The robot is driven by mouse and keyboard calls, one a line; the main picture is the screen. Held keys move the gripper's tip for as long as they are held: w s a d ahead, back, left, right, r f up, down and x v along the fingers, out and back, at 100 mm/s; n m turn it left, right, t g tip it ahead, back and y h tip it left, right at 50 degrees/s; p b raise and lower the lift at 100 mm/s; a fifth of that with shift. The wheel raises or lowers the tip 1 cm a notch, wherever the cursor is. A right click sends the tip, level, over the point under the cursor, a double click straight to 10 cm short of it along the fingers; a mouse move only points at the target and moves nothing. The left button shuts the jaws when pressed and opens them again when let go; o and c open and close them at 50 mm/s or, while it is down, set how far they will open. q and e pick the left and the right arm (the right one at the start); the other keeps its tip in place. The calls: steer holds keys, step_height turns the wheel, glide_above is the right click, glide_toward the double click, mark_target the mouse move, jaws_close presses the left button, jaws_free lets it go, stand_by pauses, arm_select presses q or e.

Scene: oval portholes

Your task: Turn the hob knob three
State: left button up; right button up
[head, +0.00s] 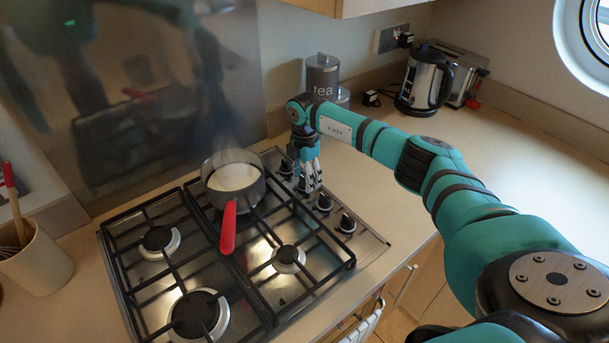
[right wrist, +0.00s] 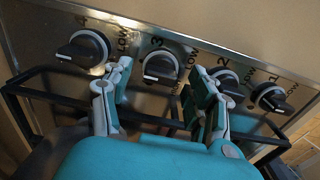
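Hob knob three (right wrist: 159,67) is a dark round knob on a metal panel, with the label 3 above it and LOW beside it in the right wrist view. Its white mark is on the lower-left side. My right gripper (right wrist: 163,72) is open, with its two fingers apart on either side of knob three in that view. Contact with the knob cannot be told. In the head view my right gripper (head: 309,176) points down over the knob row and largely hides knob three. My left gripper is not in view.
Knob four (right wrist: 82,49) is left of knob three; knobs two (right wrist: 226,83) and one (right wrist: 271,97) are right. A pan (head: 234,180) with a red handle (head: 228,228) stands on the back burner, close to my gripper. A tea canister (head: 322,76) and kettle (head: 424,80) stand behind.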

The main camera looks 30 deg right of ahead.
step_height(320, 180, up, 12)
stand_by(0.6)
stand_by(0.4)
